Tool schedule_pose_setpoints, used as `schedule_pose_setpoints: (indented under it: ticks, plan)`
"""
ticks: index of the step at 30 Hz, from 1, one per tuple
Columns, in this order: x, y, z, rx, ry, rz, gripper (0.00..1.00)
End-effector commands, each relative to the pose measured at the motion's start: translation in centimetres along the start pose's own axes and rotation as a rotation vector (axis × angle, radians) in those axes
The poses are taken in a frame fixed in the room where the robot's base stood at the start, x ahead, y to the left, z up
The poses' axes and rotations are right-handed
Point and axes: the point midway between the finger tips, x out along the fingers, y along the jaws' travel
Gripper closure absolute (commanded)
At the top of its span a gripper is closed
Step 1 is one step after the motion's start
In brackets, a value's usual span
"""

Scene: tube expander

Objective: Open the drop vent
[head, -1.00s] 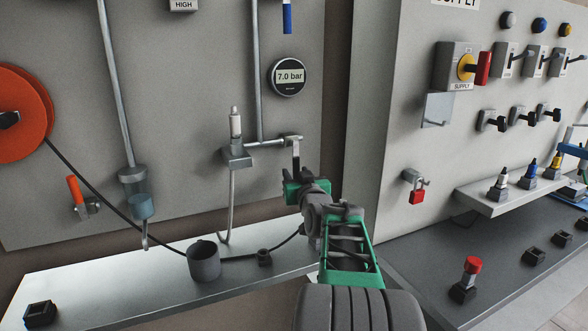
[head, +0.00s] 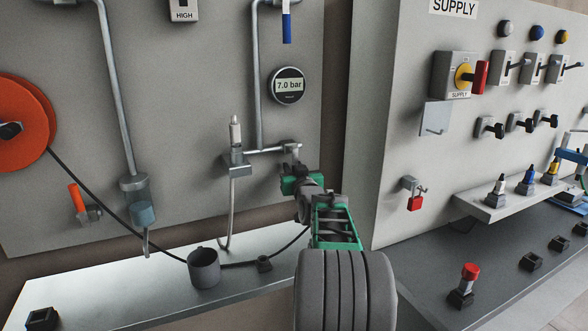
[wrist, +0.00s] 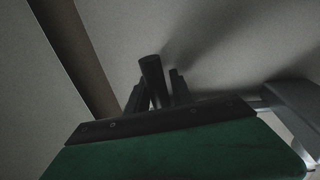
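A short valve fitting (head: 291,150) ends the horizontal pipe (head: 265,151) under the round gauge on the grey panel. I see no readable label naming it as the drop vent. My gripper (head: 297,172) is right below and in front of this fitting in the head view, and hides the fitting's hanging lever. In the wrist view a dark cylindrical handle (wrist: 152,78) stands between the two fingers of my gripper (wrist: 158,92). Whether the fingers press on it is too dark to tell.
The gauge (head: 288,86) reads 7.0 bar. An orange-handled valve (head: 78,200) and a grey cup (head: 204,266) are to the left. A black hose runs from the orange reel (head: 24,118). The supply panel (head: 400,160) projects forward to the right of my arm.

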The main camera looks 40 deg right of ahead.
Motion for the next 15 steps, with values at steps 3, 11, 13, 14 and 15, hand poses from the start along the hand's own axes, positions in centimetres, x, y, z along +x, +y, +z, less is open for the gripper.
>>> schedule_pose_setpoints:
  ticks: [3,11,13,14,15]
  plan:
    - [-0.01,0.02,0.0,0.0,0.0,0.0,0.83]
    - [-0.02,0.03,0.01,0.0,0.0,0.0,1.0]
    - [-0.02,0.03,0.01,0.0,0.0,0.0,1.0]
    - [-0.02,0.03,0.01,0.0,-0.001,0.0,1.0]
    - [-0.02,0.03,0.01,0.0,0.0,0.0,1.0]
